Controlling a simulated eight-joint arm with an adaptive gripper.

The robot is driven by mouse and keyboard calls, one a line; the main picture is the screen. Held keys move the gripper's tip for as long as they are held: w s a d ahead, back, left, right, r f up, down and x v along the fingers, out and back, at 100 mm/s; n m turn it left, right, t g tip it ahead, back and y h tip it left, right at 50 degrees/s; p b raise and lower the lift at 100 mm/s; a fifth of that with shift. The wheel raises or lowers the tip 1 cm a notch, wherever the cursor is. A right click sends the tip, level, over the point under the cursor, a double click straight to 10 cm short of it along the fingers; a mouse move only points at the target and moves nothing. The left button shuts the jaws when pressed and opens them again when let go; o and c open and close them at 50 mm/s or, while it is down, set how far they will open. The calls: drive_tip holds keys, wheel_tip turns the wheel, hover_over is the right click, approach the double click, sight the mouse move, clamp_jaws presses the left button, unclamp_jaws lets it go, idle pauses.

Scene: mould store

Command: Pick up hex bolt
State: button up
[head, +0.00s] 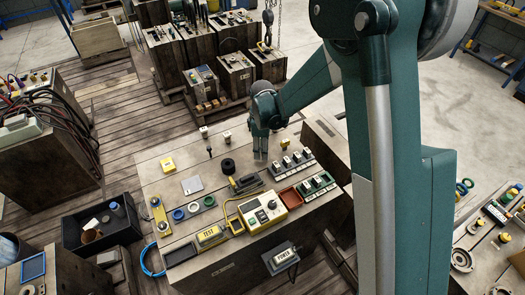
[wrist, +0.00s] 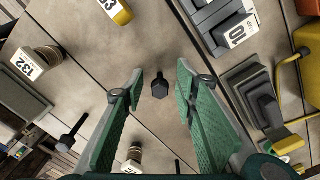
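My gripper (head: 260,155) points down over the wooden bench top in the head view. In the wrist view its two green fingers (wrist: 160,72) are spread apart with nothing held between them. A small dark bolt-like piece with a faceted head (wrist: 159,88) appears in the gap between the fingertips, and I see no finger touching it. A second dark bolt-like piece (wrist: 70,137) shows left of the left finger. In the head view a small dark bolt-like piece (head: 210,151) sits left of my gripper; I cannot tell which of the two it is.
A black ring (head: 228,165) lies near my gripper. A yellow-and-white meter (head: 263,213), a red tray (head: 289,196) and switch blocks (head: 291,163) crowd the front and right. In the wrist view a "132" cylinder (wrist: 40,61) and dark blocks (wrist: 262,95) flank the fingers.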

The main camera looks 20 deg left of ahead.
idle(0.4)
clamp_jaws()
drive_tip(key=shift+r, duration=0.1)
drive_tip(key=shift+r+p, duration=1.05)
drive_tip(key=shift+r, duration=3.9)
